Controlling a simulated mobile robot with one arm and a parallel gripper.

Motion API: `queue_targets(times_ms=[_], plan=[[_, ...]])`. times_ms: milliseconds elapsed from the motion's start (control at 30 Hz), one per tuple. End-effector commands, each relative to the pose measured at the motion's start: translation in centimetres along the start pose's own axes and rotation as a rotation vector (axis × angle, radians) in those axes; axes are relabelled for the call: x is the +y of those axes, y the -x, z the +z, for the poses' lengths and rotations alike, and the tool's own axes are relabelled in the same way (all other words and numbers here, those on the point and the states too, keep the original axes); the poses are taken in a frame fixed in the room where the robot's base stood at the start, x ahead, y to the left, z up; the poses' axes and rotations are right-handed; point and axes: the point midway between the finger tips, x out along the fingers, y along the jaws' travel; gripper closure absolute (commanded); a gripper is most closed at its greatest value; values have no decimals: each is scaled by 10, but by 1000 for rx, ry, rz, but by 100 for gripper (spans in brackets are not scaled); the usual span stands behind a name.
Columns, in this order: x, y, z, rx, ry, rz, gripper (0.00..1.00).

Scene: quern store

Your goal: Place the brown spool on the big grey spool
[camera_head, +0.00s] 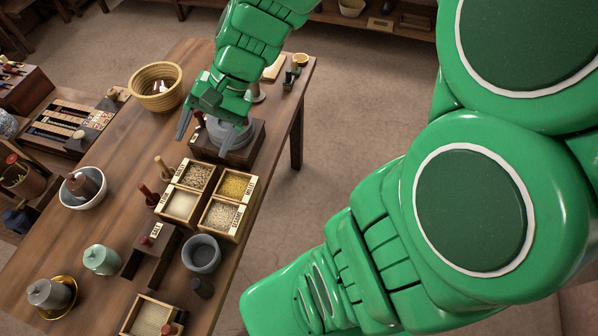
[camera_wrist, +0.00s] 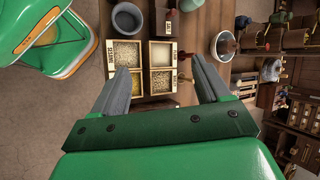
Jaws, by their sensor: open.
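A brown, rounded piece (camera_head: 88,181), possibly the brown spool, sits in a white bowl (camera_head: 68,203) at the table's left. The bowl (camera_wrist: 218,50) also shows in the wrist view. A wide, round grey piece (camera_head: 214,125) stands on a dark wooden block, partly hidden by my gripper. A smaller grey piece (camera_head: 48,292) rests on a gold dish at the lower left. I cannot tell for sure which is the big grey spool. My gripper (camera_head: 208,136) is open above the wooden block. Its fingers (camera_wrist: 160,66) have nothing between them in the wrist view.
Grain boxes (camera_head: 211,193) stand mid-table, with a grey bowl (camera_head: 201,253) and a mint pot (camera_head: 102,259) nearby. A wicker basket (camera_head: 156,86) stands at the back left. Small upright handles rise beside the grain boxes. Bare tabletop (camera_head: 118,165) lies between basket and boxes.

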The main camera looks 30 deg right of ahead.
Motion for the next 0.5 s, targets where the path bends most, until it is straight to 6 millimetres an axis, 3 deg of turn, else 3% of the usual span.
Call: queue_targets(times_ms=[200,500], plan=[[42,8,43,22,182,203,24],[110,34,85,47,365,481,24]])
